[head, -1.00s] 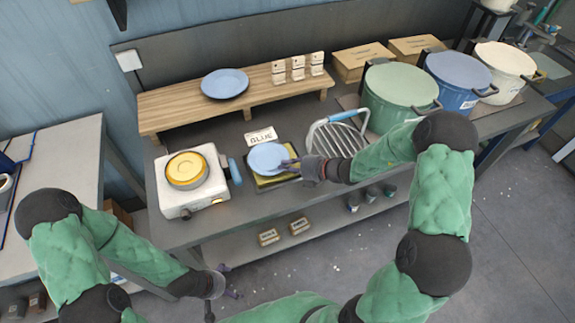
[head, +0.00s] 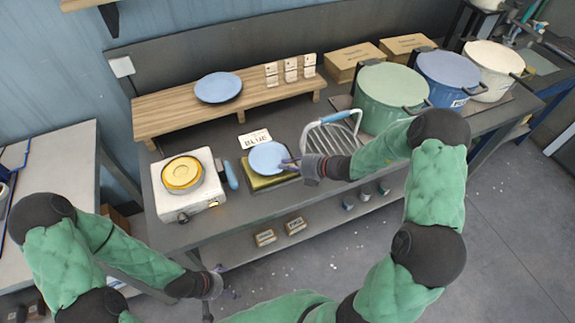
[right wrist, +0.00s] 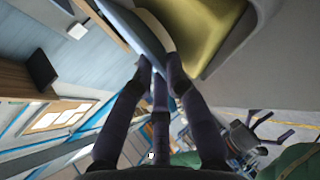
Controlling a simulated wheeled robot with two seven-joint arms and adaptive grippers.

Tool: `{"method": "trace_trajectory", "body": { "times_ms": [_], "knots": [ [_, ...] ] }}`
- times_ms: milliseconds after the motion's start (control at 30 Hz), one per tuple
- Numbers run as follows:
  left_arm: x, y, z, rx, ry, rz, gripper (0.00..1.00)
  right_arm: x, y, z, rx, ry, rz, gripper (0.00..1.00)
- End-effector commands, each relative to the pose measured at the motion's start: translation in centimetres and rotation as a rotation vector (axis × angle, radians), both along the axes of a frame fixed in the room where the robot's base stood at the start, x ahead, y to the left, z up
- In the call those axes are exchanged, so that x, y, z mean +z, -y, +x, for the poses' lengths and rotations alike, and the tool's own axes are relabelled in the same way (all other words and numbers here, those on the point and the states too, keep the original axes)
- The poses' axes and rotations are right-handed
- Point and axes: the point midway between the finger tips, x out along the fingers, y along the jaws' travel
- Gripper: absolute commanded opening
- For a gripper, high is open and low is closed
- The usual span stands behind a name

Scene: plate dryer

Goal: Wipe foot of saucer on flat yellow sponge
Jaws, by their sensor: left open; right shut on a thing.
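A light blue saucer (head: 267,157) is over the flat yellow sponge (head: 262,184) on the workbench. The saucer covers much of the sponge, whose front part shows. My right gripper (head: 290,164) is shut on the saucer's right rim. In the right wrist view the fingers (right wrist: 158,68) pinch the saucer's edge (right wrist: 138,32), with the yellow sponge (right wrist: 208,28) close beside it. I cannot tell whether the foot touches the sponge. My left gripper (head: 214,282) is open and empty, low in front of the bench.
A burner (head: 184,186) with a yellow round piece stands left of the sponge. A wire rack (head: 332,136) stands to the right. A wooden shelf (head: 170,116) behind bears another blue plate (head: 219,87). Large pots (head: 393,98) fill the right end.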

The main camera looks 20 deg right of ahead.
Motion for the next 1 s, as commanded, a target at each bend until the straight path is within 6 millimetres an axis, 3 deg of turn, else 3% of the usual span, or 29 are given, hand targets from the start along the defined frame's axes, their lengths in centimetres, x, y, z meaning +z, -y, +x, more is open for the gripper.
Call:
{"method": "trace_trajectory", "body": {
  "times_ms": [700,1000],
  "knots": [
    [5.2,0.0,0.0,0.000,0.000,0.000,0.98,5.3,0.0,0.1,0.001,0.003,0.001,0.00],
    [5.2,0.0,0.0,0.000,0.000,0.000,0.98,5.3,0.0,0.1,0.001,0.003,0.001,0.00]
  ]
}}
